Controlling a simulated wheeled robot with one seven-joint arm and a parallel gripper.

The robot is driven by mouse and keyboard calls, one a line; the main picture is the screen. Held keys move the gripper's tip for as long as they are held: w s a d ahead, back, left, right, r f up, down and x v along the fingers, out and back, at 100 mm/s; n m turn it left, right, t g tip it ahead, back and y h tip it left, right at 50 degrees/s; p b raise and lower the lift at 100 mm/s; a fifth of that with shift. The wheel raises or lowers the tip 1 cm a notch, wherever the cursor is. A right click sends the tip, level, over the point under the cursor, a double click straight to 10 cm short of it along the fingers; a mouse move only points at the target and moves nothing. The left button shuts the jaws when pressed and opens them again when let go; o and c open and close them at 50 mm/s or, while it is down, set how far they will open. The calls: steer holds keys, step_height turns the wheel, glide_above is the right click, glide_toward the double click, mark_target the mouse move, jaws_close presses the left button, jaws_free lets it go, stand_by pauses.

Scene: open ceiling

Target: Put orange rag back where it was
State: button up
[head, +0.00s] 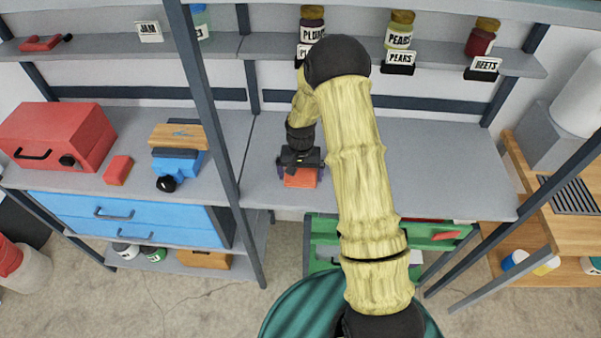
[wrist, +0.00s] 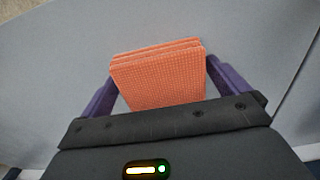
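The orange rag (wrist: 158,75) is a folded, textured block. In the wrist view it lies between the two purple fingers of my gripper (wrist: 160,80), over a grey surface. The fingers stand one on each side of it; a narrow gap seems to show beside the rag, so firm contact is not clear. In the head view the rag (head: 300,178) is below my gripper (head: 300,168), near the front edge of the grey workbench (head: 420,150). Whether the rag touches the bench cannot be told.
A red toolbox (head: 58,138), a red block (head: 118,170) and a blue vise (head: 178,165) stand on the bench at left. Jars line the shelf (head: 440,52) above. A dark post (head: 215,120) rises left of my gripper. The bench right of my arm is clear.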

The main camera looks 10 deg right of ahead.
mark_target(301, 173)
steer(key=shift+r, duration=0.1)
step_height(301, 173, up, 12)
steer(key=b, duration=0.2)
stand_by(0.4)
steer(key=shift+w, duration=0.1)
steer(key=s+r+n+t, duration=0.1)
steer(key=s+r, duration=0.2)
steer(key=s, duration=0.7)
steer(key=s+r+n+t, duration=0.1)
steer(key=s+r+n, duration=0.1)
steer(key=s, duration=0.9)
steer(key=shift+r+n+t, duration=0.3)
steer(key=shift+r, duration=0.1)
